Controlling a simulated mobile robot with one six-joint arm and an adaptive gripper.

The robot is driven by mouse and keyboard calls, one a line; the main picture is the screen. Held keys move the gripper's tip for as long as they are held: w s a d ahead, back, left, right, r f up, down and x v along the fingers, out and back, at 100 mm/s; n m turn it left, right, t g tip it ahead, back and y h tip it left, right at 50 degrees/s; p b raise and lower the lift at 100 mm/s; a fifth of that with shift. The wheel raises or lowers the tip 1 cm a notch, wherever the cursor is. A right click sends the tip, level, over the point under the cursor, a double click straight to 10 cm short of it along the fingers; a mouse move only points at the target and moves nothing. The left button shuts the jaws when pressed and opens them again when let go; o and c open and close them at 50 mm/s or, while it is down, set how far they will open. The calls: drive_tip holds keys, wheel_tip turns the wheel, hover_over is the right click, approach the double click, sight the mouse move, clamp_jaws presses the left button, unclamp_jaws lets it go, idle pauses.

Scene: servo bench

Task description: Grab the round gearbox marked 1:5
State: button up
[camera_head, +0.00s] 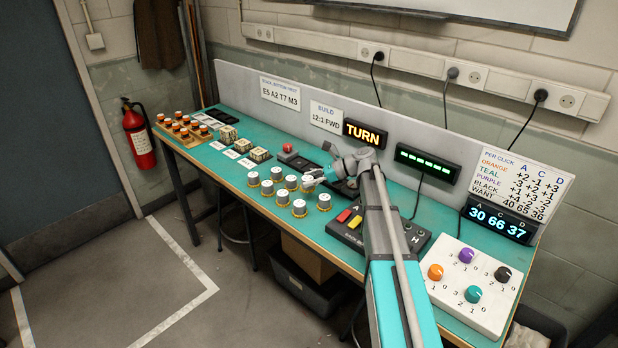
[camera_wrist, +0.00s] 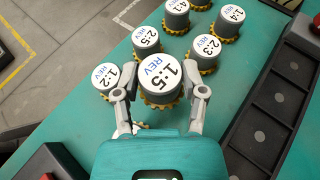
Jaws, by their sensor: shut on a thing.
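The round gearbox marked 1:5 REV (camera_wrist: 162,78) has a white top, a grey body and a yellow toothed rim. My gripper (camera_wrist: 166,86) is shut on it, one finger on each side. It looks larger than its neighbours in the wrist view; I cannot tell how far it is off the bench. Close by are similar gearboxes marked 1:2 REV (camera_wrist: 106,76), 2:5 (camera_wrist: 146,38), 2:3 (camera_wrist: 207,46) and 1:4 (camera_wrist: 232,14). In the head view my gripper (camera_head: 311,178) is at the right side of the gearbox group, and the label is too small to read there.
The teal bench (camera_head: 345,272) has a dark slotted rack (camera_wrist: 262,110) to the right of the gearboxes. A control box (camera_head: 352,232) with red and yellow parts and a white knob panel (camera_head: 462,318) stand further right. A lit TURN sign (camera_head: 364,133) is behind.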

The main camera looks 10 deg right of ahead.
drive_tip(key=s+r+p, duration=0.7)
drive_tip(key=s+r, duration=0.1)
drive_tip(key=s, duration=0.4)
drive_tip(key=shift+s+a+r, duration=0.15)
drive_tip(key=shift+s+r, duration=0.1)
drive_tip(key=shift+s, duration=0.15)
